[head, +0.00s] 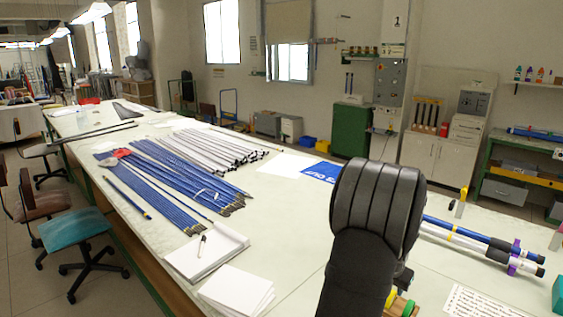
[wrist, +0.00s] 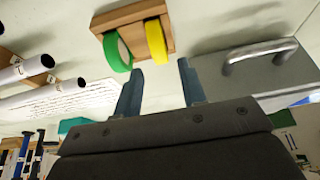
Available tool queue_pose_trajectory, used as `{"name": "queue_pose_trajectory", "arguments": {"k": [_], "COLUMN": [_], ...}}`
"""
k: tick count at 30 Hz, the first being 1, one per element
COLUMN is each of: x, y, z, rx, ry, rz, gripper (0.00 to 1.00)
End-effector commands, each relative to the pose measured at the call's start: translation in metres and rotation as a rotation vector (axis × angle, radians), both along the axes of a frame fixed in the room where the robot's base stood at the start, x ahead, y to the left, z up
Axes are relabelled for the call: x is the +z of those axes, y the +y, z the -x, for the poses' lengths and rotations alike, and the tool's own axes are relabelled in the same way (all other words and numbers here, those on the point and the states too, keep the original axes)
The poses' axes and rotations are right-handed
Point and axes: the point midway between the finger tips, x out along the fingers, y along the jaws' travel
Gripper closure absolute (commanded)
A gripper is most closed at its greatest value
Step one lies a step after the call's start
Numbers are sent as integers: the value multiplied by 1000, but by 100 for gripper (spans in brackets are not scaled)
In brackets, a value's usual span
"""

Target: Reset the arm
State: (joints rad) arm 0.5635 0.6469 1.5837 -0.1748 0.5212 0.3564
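In the wrist view my gripper (wrist: 160,77) shows two blue-grey fingers standing well apart with nothing between them. A wooden holder (wrist: 130,14) with a green tape roll (wrist: 117,50) and a yellow tape roll (wrist: 156,42) lies just beyond the fingertips. In the head view my dark arm fills the lower middle right and hides the gripper's fingers. Blue rods (head: 170,180) and white rods (head: 208,150) lie in rows on the long table (head: 290,225). More blue rods (head: 465,236) with dark ends lie right of my arm.
A grey metal block with a handle (wrist: 258,55) is right of the fingers in the wrist view. White tubes (wrist: 25,68) are at left, near a printed sheet (wrist: 75,98). In the head view, paper stacks (head: 207,252) lie near the front edge and a teal chair (head: 75,230) stands at left.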

Motion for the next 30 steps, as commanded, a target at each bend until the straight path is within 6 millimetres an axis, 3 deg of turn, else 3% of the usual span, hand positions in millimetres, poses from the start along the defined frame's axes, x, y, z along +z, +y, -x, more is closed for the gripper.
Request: {"name": "queue_pose_trajectory", "arguments": {"k": [10,12,18,30], "x": [-53,-37,-22,-19], "y": [-15,-15,-14,-14], "z": [-14,-15,-14,-14], "rx": [1,0,0,1], "ry": [3,-4,-1,0], "rz": [-1,4,1,0], "gripper": [62,62,62,62]}}
